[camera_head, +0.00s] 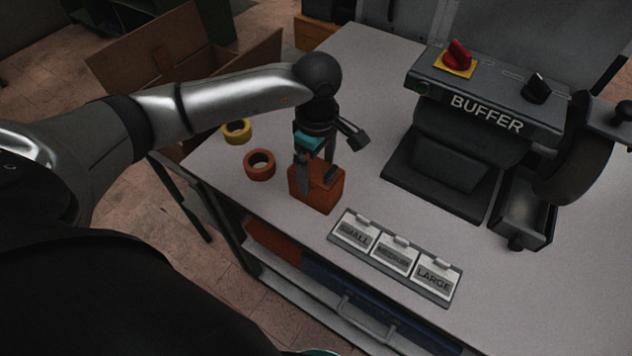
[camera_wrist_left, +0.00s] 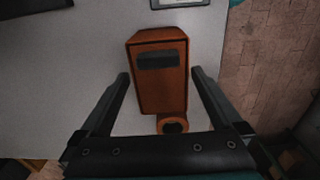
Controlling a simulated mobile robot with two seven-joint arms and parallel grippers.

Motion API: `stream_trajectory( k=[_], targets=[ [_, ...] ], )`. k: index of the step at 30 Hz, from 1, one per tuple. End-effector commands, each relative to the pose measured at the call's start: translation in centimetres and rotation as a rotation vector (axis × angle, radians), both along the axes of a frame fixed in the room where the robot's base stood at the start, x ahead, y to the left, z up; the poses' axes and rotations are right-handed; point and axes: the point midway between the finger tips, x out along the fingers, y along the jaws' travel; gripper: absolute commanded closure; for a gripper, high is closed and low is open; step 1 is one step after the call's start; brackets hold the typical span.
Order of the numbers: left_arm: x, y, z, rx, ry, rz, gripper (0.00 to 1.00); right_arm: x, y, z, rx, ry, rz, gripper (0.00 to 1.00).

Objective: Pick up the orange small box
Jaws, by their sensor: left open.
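The orange small box (camera_head: 318,188) stands on the grey tabletop, behind the label plate in the head view. In the left wrist view the box (camera_wrist_left: 160,85) sits between the two fingers, with a dark patch on its upper face. My left gripper (camera_head: 318,180) points down at the box from above. Its fingers are apart, one on either side of the box, and it also shows in the left wrist view (camera_wrist_left: 158,75). I cannot tell whether either finger touches the box. My right gripper is not in view.
An orange tape roll (camera_head: 259,165) and a yellow tape roll (camera_head: 237,131) lie left of the box. A plate labelled SMALL to LARGE (camera_head: 395,258) lies in front. The buffer machine (camera_head: 470,125) stands to the right. The table (camera_head: 290,300) ends close on the left.

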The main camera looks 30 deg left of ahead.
Motion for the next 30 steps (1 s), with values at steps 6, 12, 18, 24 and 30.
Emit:
stream_trajectory(
  k=[6,12,18,24,30],
  targets=[
    [-0.2,0.2,-2.7,0.000,0.002,0.001,0.00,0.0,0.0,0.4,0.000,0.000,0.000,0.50],
    [-0.1,0.1,-3.0,0.000,-0.001,0.000,0.00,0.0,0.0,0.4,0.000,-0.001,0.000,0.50],
    [-0.1,0.2,-3.0,0.000,0.000,0.000,0.15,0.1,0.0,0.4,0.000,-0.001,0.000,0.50],
    [-0.1,0.2,-3.0,0.000,0.000,0.000,0.37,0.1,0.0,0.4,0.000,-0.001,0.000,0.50],
    [-0.1,0.2,-3.0,0.000,0.000,0.000,0.60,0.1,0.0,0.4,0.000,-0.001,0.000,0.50]
  ],
)
